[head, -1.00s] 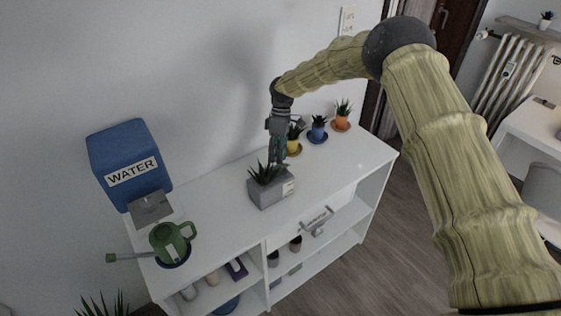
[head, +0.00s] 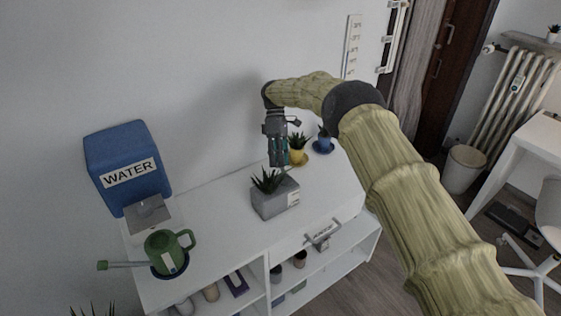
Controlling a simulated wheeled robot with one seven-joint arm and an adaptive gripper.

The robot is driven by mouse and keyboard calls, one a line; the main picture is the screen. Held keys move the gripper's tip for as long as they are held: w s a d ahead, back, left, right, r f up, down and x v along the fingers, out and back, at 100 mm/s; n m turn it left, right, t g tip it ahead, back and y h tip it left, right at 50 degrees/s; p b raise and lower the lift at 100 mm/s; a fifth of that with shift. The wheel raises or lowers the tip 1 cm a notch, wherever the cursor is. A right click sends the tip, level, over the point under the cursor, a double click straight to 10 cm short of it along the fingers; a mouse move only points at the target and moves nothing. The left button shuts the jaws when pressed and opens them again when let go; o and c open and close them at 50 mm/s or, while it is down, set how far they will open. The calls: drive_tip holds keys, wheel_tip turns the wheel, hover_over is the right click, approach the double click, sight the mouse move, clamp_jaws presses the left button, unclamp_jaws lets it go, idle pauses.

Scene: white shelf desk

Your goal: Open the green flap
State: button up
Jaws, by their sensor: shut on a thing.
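My gripper (head: 278,163) points down over the white shelf desk (head: 215,215), just behind the grey planter (head: 275,203) with its spiky plant and left of the yellow pot (head: 297,156). Its teal fingers look closed, on something too small or hidden to make out. I cannot tell whether the fingertips touch the planter's leaves. No green flap can be made out. The green watering can (head: 165,253) stands in a blue saucer at the left end of the desk, apart from my gripper.
A blue water container (head: 128,165) stands by the wall behind the can. A blue pot (head: 324,138) stands beside the yellow pot, close to my arm. A drawer handle (head: 322,234) sticks out in front. The desk top between can and planter is clear.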

idle(0.3)
drive_tip(key=o, duration=1)
wheel_tip(320, 180, up, 10)
